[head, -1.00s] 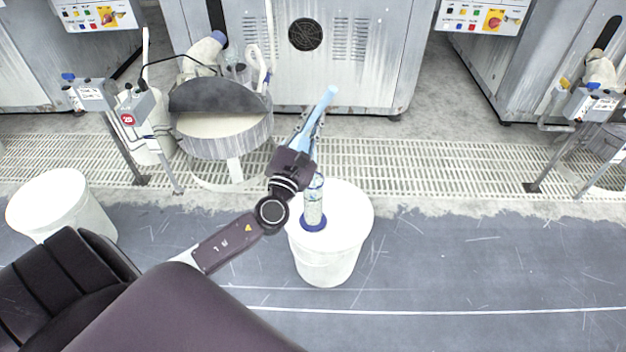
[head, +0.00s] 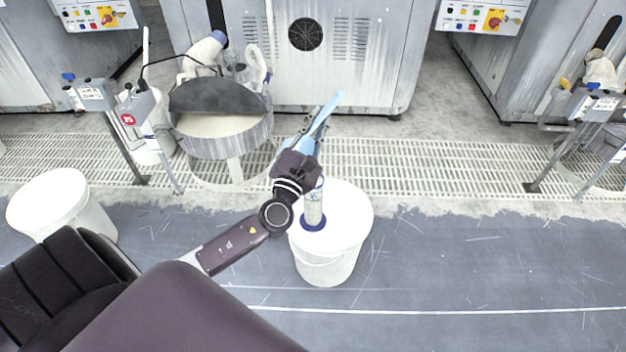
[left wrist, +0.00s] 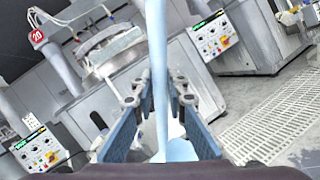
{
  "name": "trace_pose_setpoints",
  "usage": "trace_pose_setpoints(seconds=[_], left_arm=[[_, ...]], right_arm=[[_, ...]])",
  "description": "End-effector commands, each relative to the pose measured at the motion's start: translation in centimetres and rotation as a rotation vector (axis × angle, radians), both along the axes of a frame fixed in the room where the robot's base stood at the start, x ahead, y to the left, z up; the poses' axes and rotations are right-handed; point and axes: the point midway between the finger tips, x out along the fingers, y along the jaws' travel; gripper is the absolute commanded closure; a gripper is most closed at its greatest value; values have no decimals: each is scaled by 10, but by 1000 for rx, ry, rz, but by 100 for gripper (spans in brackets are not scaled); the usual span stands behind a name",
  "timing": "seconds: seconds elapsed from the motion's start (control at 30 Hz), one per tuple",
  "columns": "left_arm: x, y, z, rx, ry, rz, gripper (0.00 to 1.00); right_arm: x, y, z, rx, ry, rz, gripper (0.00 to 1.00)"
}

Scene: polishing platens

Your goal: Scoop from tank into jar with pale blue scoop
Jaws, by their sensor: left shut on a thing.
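My left gripper (head: 312,132) is shut on the pale blue scoop (head: 334,102), which points up and to the right in the head view. In the left wrist view the scoop's long handle (left wrist: 157,50) runs between the two fingers (left wrist: 155,105), and a wider pale blue part (left wrist: 178,151) shows at the bottom. The jar (head: 313,212), a clear cylinder with a blue base, stands upright on a white bucket just below the gripper, which partly hides its top. The round tank (head: 235,145) holds pale liquid under a dark half lid, left of the gripper. My right gripper is out of view.
The white bucket (head: 345,240) bears the jar. Another white bucket (head: 50,200) stands at the left. Posts with control boxes (head: 98,93) stand left of the tank.

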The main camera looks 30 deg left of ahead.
Motion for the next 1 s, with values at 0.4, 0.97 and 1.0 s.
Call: trace_pose_setpoints(seconds=[0.4,0.97,1.0], left_arm=[[1,-6,0,29,3,0,100],[2,-13,0,68,8,0,100],[2,-14,0,71,9,0,100]], right_arm=[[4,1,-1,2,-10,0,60],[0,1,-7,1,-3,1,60],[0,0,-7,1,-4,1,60]])
